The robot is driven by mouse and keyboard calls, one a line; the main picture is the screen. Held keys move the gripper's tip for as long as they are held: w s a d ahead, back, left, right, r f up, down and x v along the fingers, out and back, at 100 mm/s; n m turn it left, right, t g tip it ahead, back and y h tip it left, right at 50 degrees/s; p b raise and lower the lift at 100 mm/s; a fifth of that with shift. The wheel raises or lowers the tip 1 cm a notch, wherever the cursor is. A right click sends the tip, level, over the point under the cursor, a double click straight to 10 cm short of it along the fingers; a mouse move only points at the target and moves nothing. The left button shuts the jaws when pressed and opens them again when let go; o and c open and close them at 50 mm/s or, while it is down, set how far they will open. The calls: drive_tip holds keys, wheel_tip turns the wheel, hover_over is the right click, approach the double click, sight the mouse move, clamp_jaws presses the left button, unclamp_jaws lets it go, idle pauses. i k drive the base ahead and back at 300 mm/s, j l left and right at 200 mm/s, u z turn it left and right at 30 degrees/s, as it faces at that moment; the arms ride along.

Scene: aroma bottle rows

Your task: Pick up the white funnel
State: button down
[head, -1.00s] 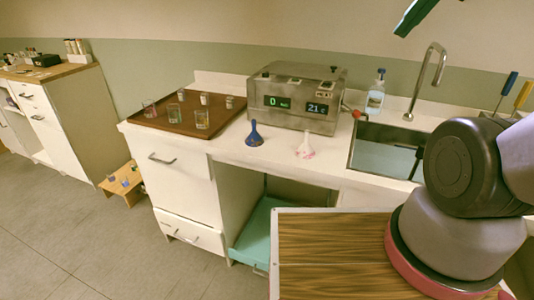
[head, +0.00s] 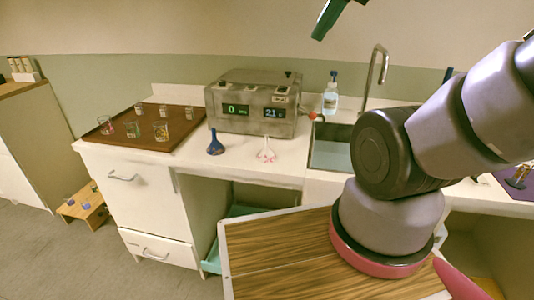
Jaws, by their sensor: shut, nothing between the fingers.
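The white funnel (head: 266,155) stands wide end down on the white counter, in front of the grey metal device, with pinkish marks near its base. A blue funnel (head: 215,146) stands to its left, apart from it. A green and dark tip at the top edge appears to be the end of my gripper (head: 328,22). It is high above the counter, well away from the white funnel, and seems shut and empty. The rest of my gripper is out of frame.
The metal device (head: 254,103) with green displays stands behind the funnels. A brown tray (head: 178,143) with several glasses is at left. The sink (head: 330,153), faucet (head: 380,70) and spray bottle (head: 331,95) are at right. My arm covers the right side.

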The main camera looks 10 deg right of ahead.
sight(266, 156)
drive_tip(key=j+z, duration=0.15)
drive_tip(key=j, duration=0.7)
drive_tip(key=k+j+z, duration=0.15)
drive_tip(key=j, duration=0.65)
drive_tip(key=i+j, duration=0.05)
